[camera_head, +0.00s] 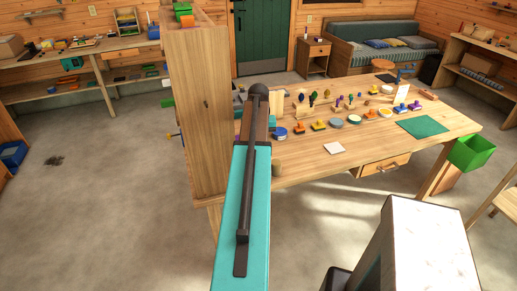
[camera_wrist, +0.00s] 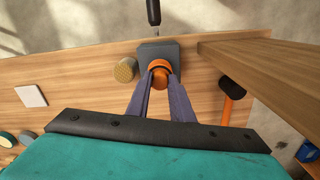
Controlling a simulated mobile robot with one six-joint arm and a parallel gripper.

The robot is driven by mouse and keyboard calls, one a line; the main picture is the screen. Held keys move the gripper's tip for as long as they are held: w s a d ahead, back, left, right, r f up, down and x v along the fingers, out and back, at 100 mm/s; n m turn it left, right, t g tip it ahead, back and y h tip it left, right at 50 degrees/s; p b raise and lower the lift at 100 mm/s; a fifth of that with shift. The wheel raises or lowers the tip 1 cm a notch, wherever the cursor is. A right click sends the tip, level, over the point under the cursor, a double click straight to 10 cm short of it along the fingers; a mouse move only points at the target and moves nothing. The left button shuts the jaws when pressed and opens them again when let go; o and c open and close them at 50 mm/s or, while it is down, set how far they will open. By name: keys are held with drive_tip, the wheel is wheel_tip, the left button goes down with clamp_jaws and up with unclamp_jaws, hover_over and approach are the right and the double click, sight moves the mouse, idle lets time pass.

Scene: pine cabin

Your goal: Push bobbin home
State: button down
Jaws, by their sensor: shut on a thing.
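In the wrist view, an orange round piece, seemingly the bobbin (camera_wrist: 159,66), sits at the near side of a dark grey block (camera_wrist: 152,49) on the wooden table. My gripper (camera_wrist: 160,82) has its two grey fingers closed on the orange piece from both sides. The piece touches or enters the block; how deep it goes is hidden by the viewing angle. In the head view my teal arm reaches toward the table's left end, and it hides the gripper, the orange piece and the block.
A tan cylinder (camera_wrist: 125,70) stands just left of the block. An orange-handled mallet (camera_wrist: 229,103) lies to the right, near a tall wooden panel (camera_wrist: 265,62). A white square (camera_head: 334,148) and several small items lie on the table (camera_head: 300,172).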

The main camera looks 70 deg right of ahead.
drive_tip(key=shift+f+b, duration=0.35)
drive_tip(key=shift+f, duration=0.65)
idle(0.4)
drive_tip(key=c, duration=1.5)
unclamp_jaws()
drive_tip(key=shift+r, duration=0.1)
drive_tip(key=shift+r+p, duration=3.8)
drive_tip(key=shift+r, duration=3)
